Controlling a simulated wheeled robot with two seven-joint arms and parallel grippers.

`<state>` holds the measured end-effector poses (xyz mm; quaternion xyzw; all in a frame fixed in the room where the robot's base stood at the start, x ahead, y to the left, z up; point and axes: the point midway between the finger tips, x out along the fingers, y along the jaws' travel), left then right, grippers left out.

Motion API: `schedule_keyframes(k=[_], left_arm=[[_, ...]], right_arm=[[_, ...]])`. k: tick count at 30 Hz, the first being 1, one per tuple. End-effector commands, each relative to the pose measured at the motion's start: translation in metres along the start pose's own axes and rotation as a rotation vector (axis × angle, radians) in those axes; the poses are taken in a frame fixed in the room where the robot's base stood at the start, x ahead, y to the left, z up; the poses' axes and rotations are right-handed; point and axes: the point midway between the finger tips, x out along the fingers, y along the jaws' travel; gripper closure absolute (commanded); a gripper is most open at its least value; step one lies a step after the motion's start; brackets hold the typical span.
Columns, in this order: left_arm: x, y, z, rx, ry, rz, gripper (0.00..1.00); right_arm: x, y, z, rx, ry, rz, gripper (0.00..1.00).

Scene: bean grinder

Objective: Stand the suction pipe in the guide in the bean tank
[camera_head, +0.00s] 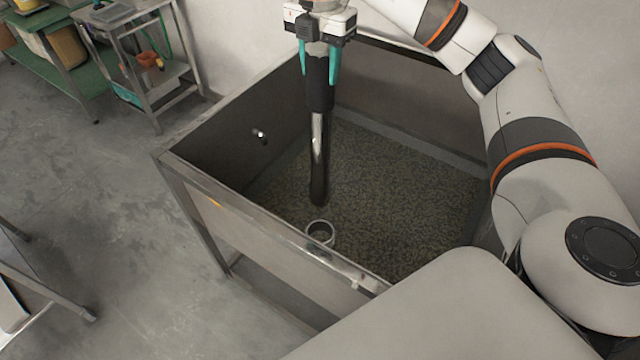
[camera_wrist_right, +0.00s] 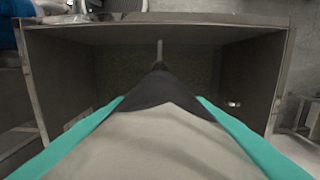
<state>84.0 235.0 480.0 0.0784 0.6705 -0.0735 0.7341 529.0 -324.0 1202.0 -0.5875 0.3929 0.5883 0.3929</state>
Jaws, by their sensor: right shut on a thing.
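The suction pipe (camera_head: 319,150) has a black upper sleeve and a shiny metal lower tube, and hangs nearly upright over the bean tank. My right gripper (camera_head: 320,72) is shut on its upper part, one teal finger on each side. In the right wrist view the pipe (camera_wrist_right: 155,95) runs away between the teal fingers toward the tank. The guide (camera_head: 320,232) is a small pale ring inside the bean tank (camera_head: 255,213), near its front wall. The pipe's lower end is above and behind the ring in the picture, apart from it. My left gripper is not in view.
Beans (camera_head: 400,190) cover the tank floor. The tank's metal walls stand around the pipe, and a small fitting (camera_head: 260,136) sits on the left wall. A metal cart (camera_head: 140,60) and a green bench (camera_head: 60,50) stand at the back left.

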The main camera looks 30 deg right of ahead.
Motion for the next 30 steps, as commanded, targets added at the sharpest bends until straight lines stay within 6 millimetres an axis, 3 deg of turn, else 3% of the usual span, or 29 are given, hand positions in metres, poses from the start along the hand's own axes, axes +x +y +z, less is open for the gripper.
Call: schedule_keyframes(k=[1, 3, 12, 20, 28, 30], left_arm=[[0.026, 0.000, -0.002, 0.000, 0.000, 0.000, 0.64], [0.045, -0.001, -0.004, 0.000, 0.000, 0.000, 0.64], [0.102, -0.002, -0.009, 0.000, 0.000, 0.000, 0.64], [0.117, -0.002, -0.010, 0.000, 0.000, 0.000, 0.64], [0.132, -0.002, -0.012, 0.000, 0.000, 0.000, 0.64], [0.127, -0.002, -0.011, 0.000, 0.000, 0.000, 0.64]], right_arm=[[0.025, 0.000, 0.000, 0.000, 0.000, -0.003, 1.00], [0.044, 0.000, 0.000, 0.000, 0.000, -0.003, 1.00], [0.101, 0.000, 0.000, 0.000, 0.000, -0.004, 1.00], [0.120, 0.000, 0.000, 0.000, 0.000, -0.003, 1.00], [0.176, 0.000, 0.001, -0.001, -0.003, 0.002, 1.00], [0.189, 0.001, 0.000, 0.000, -0.001, 0.003, 1.00]])
